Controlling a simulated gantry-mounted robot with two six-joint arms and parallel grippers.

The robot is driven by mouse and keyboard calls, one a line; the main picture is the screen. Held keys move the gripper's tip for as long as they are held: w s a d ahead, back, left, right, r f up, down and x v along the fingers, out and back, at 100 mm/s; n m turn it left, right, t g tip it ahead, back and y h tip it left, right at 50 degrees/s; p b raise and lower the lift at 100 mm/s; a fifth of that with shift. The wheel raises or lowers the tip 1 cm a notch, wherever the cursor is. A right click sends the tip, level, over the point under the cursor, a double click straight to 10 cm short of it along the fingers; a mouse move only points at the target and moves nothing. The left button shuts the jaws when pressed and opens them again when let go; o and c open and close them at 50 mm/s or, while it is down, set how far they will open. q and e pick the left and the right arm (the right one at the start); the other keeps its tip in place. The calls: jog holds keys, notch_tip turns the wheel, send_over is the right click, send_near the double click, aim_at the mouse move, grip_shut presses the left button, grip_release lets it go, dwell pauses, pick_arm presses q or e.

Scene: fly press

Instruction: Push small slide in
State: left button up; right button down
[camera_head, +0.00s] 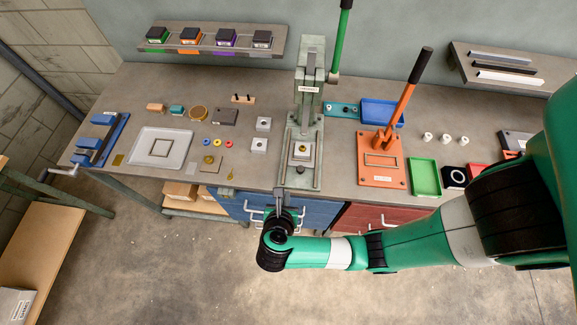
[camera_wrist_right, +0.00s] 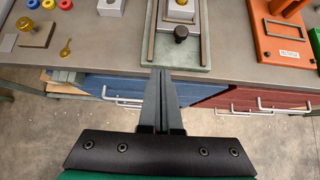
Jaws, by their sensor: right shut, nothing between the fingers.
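The fly press (camera_head: 309,85) stands at the middle of the bench, grey-green with a green-handled lever. Its small slide (camera_head: 301,158) is a light block on the press bed, with a brass round piece on top and a dark knob (camera_head: 298,172) at its front. In the right wrist view the slide (camera_wrist_right: 182,12) and its black knob (camera_wrist_right: 181,33) show at the top, between two rails. My right gripper (camera_head: 280,191) is shut and empty, just in front of the bench edge and the bed's front end. In the wrist view its fingertips (camera_wrist_right: 162,72) are together, apart from the knob. My left gripper is not in view.
An orange lever press (camera_head: 381,170) and a green tray (camera_head: 425,176) stand to the right. A white tray (camera_head: 161,150), coloured rings and small blocks lie to the left. Blue drawers (camera_head: 244,208) and red drawers (camera_head: 372,219) with handles sit under the bench edge.

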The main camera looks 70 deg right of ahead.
jog(key=b+x, duration=0.1)
jog(key=x, duration=0.9)
jog(key=shift+s+b, duration=0.15)
jog(key=shift+b, duration=0.25)
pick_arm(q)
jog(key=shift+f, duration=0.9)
pick_arm(e)
jog(key=shift+w+d, duration=0.25)
jog(key=shift+d, duration=0.8)
jog(key=shift+w+d, duration=0.3)
jog(key=shift+d, duration=0.75)
